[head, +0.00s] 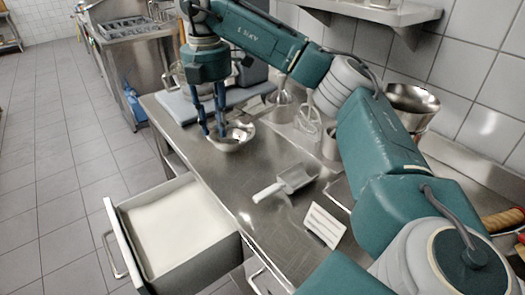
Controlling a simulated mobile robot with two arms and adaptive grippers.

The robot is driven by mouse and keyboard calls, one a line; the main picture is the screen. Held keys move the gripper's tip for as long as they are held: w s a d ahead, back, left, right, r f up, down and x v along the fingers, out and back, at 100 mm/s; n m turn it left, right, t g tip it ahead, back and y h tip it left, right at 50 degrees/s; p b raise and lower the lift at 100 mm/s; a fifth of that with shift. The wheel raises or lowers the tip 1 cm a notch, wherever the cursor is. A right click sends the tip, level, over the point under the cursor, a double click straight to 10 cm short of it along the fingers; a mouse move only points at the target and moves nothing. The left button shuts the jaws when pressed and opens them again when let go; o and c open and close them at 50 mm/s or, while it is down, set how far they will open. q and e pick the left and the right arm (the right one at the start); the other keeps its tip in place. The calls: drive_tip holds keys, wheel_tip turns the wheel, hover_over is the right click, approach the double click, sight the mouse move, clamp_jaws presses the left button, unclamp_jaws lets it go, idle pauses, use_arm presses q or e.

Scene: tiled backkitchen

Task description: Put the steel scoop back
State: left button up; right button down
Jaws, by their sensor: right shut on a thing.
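The steel scoop (296,180) lies on the steel counter (262,215), its white handle (268,193) pointing to the lower left. My right gripper (214,132) points down at the left side of a small steel bowl (236,142), farther back on the counter. Its blue fingers straddle the bowl's rim and are shut on it. Dark bits inside the bowl are too small to make out. The scoop is apart from the gripper and the bowl. An open drawer (121,240) below the counter holds a pale white fill. My left gripper is not in view.
A small white card (324,225) stands right of the scoop. A whisk (307,120), steel containers (331,142) and a large steel bowl (412,104) stand toward the wall. A grey-blue board (178,107) lies behind the gripper. The counter's front middle is clear.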

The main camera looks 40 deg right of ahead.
drive_tip(key=shift+d+m, duration=0.25)
drive_tip(key=shift+m, duration=0.65)
wheel_tip(320, 180, down, 15)
drive_tip(key=shift+f+p, duration=0.1)
drive_tip(key=shift+p, duration=1)
wheel_tip(320, 180, down, 4)
drive_tip(key=shift+f+p, duration=0.1)
drive_tip(key=shift+p, duration=0.4)
drive_tip(key=shift+f, duration=0.2)
drive_tip(key=shift+f, duration=0.15)
drive_tip(key=c, duration=1.4)
unclamp_jaws()
